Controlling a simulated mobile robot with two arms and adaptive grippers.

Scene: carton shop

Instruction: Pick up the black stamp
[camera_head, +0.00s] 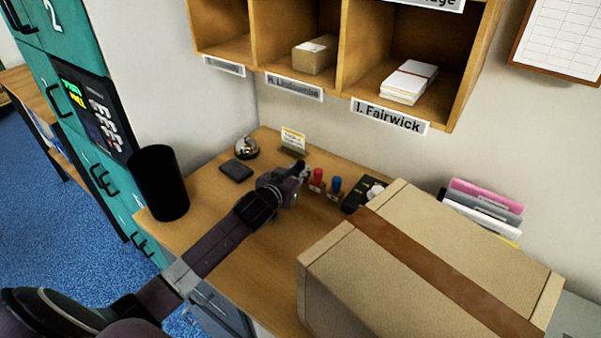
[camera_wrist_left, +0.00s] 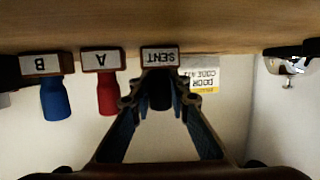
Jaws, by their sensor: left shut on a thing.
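The black stamp (camera_wrist_left: 160,57) carries a "SENT" label and has a dark handle. It shows upside down in the left wrist view, in line with the other stamps at desk level. My left gripper (camera_wrist_left: 160,90) is shut on its handle. In the head view my left gripper (camera_head: 297,173) reaches over the desk and mostly hides the black stamp. A red stamp (camera_head: 318,178) marked A stands just right of it, also seen in the left wrist view (camera_wrist_left: 107,95). A blue stamp (camera_head: 336,185) marked B stands beyond that. My right gripper is not in view.
A large taped carton (camera_head: 330,270) fills the right front of the desk (camera_head: 215,205). A black cup (camera_head: 160,185), a bell (camera_head: 246,147), a dark pad (camera_head: 236,170) and a small card sign (camera_head: 293,140) stand to the left and back. Pigeonholes (camera_head: 345,60) hang above.

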